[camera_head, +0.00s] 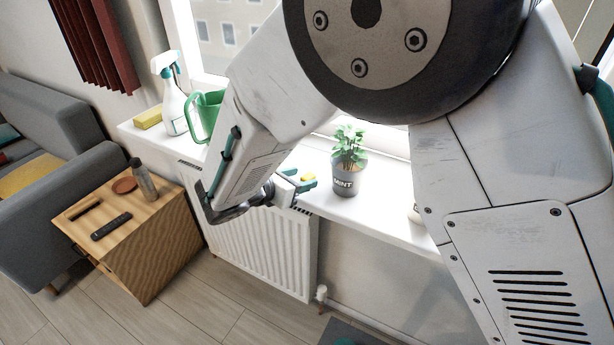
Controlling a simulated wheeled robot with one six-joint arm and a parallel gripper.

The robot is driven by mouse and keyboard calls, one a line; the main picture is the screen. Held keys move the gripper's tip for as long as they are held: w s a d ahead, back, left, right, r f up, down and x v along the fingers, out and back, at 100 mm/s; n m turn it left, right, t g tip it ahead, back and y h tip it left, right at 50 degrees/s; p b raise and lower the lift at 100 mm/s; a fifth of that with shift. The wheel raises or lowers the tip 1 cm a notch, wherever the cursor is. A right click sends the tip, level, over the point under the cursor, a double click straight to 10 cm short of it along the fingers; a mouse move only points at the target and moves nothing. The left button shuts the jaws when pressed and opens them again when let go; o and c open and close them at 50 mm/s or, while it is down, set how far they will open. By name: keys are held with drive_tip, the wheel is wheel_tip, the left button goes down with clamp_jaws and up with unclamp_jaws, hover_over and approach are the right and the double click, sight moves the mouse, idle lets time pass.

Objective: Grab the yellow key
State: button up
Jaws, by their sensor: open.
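A small yellow thing (308,177) shows on the white windowsill, just left of the mint pot. It looks to be the yellow key, but it is too small and partly covered to make out its shape. My gripper (307,181), with teal fingertips, is open right at it. One finger is behind the yellow thing and one in front of it, as seen here. I cannot tell whether either finger touches it.
A potted mint plant (347,174) stands close to the right of my gripper. Left on the sill are a green watering can (207,112), a spray bottle (173,108) and a yellow sponge (148,118). A radiator (262,250) is below; a wooden side table (150,238) stands left.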

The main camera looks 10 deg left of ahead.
drive_tip(key=shift+x, duration=0.75)
drive_tip(key=shift+a, duration=0.1)
drive_tip(key=shift+c, duration=0.3)
drive_tip(key=c, duration=1)
